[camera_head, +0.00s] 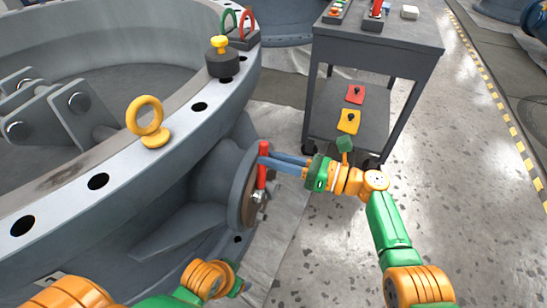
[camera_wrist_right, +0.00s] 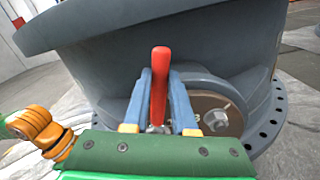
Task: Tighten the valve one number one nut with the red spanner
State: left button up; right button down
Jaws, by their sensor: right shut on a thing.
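The red spanner (camera_head: 262,166) stands roughly upright between the blue fingers of my right gripper (camera_head: 268,161), which is shut on it. It also shows in the right wrist view (camera_wrist_right: 159,85), between the two fingers. Its lower end is at a silver nut (camera_head: 258,197) on the round side flange (camera_head: 246,205) of the large grey valve (camera_head: 180,130). I cannot tell whether the spanner's jaw is seated around the nut. A larger bolt head (camera_wrist_right: 215,119) shows on the flange's disc in the right wrist view.
A grey trolley (camera_head: 380,42) stands to the right of the valve, with red and yellow pads (camera_head: 349,121) on its lower shelf. A yellow ring bolt (camera_head: 148,122) and a yellow-knobbed weight (camera_head: 222,62) sit on the valve's rim. The speckled floor at right is clear.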

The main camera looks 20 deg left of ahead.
dwell(0.3)
jog(key=d+p, duration=0.1)
jog(key=d, duration=0.2)
jog(key=shift+d+p, duration=0.25)
jog(key=shift+p, duration=0.15)
jog(key=s+n+p, duration=0.6)
jog(key=s+n, duration=0.2)
jog(key=shift+a+f+p, duration=0.15)
jog(key=shift+p, duration=0.2)
